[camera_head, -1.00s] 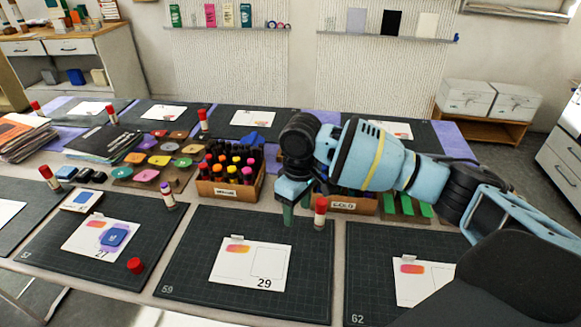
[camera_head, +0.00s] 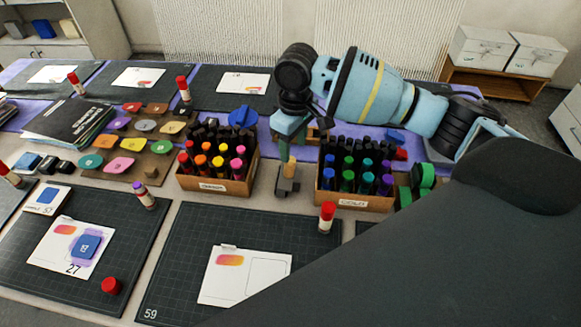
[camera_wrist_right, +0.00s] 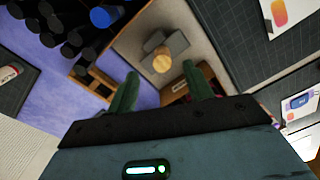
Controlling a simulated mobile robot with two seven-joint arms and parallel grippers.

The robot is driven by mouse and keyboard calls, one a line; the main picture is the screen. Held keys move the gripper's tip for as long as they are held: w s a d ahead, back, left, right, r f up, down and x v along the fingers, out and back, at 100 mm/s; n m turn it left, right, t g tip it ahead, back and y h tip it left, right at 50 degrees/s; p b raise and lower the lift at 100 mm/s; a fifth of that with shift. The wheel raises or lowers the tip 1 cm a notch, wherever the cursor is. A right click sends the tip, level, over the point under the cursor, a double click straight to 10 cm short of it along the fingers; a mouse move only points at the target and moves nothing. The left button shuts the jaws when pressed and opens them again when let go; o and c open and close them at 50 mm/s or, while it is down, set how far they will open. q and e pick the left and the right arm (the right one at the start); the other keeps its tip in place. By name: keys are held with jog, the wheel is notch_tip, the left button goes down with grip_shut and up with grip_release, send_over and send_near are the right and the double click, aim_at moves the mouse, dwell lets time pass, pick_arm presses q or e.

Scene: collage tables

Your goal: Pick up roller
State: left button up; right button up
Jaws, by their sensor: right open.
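The roller (camera_head: 288,180) stands in the gap between two marker boxes, with a pale wooden handle pointing up and a grey lower part. It also shows in the right wrist view (camera_wrist_right: 162,58), beyond and between my fingertips. My right gripper (camera_head: 291,140) is above and slightly behind it in the head view. In the wrist view its two green fingers (camera_wrist_right: 160,88) are spread apart with nothing between them. They do not appear to touch the roller. My left gripper is not in view.
A warm-colour marker box (camera_head: 220,187) stands left of the roller, and a cool-colour marker box (camera_head: 352,202) stands close on its right. A red-capped glue stick (camera_head: 327,216) stands in front. Colourful ink pads (camera_head: 120,165) lie further left. A cutting mat (camera_head: 190,225) lies in front.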

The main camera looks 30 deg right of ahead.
aim_at(290, 165)
jog(key=shift+s+a+f, duration=0.1)
jog(key=shift+s+f, duration=0.05)
jog(key=shift+f, duration=0.8)
jog(key=shift+w+a+f+b, duration=0.1)
jog(key=shift+w+f+b, duration=0.1)
jog(key=shift+f, duration=1.1)
jog(key=shift+w+a+f+b, duration=0.1)
jog(key=shift+f+b, duration=0.1)
jog(key=shift+f, duration=1.45)
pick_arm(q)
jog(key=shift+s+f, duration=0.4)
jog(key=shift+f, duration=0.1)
pick_arm(e)
jog(key=c, duration=0.9)
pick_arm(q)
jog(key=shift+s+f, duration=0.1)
pick_arm(e)
jog(key=shift+c, duration=0.8)
jog(key=shift+r, duration=0.15)
